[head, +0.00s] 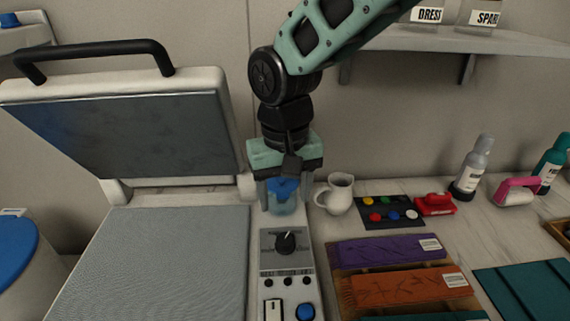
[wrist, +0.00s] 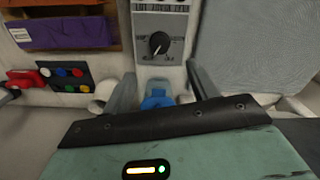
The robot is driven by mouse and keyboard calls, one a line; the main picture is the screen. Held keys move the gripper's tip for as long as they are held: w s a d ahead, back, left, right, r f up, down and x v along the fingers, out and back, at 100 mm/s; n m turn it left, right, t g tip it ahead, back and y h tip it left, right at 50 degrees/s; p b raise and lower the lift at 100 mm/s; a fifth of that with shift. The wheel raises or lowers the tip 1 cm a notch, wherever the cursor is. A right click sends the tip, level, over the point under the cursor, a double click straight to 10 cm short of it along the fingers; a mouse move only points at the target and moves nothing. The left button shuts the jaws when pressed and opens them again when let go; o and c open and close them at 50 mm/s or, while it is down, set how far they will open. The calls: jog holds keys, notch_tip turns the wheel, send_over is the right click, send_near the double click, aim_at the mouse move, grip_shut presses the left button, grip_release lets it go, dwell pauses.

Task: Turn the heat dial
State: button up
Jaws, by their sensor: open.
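The heat dial (head: 286,243) is a round black knob with a white pointer mark, set in a grey scale plate on the heat press's white control panel. The pointer aims up and slightly right in the head view. The dial also shows in the wrist view (wrist: 159,44), top centre. My gripper (head: 286,207) is open, pointing down behind the dial, apart from it. In the wrist view its two grey fingers (wrist: 161,84) stand either side of a blue-topped item (wrist: 157,101). Whether they touch that item I cannot tell.
The press's raised lid (head: 130,130) and grey lower plate (head: 165,265) lie left. Below the dial are small black knobs, a white rocker switch (head: 274,309) and a blue button (head: 305,311). A white pitcher (head: 339,196) stands close right of my gripper. Space above the dial is clear.

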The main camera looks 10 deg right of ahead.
notch_tip(320, 180, up, 6)
jog(key=shift+r, duration=0.25)
jog(key=s+d+f+n, duration=0.2)
jog(key=s+d, duration=0.3)
jog(key=s, duration=0.4)
jog(key=s+d+f+n, duration=0.3)
jog(key=s+d+f, duration=0.1)
jog(key=s, duration=0.5)
jog(key=shift+d+f+y, duration=0.3)
jog(key=shift+d+f, duration=0.05)
jog(key=shift+d, duration=0.2)
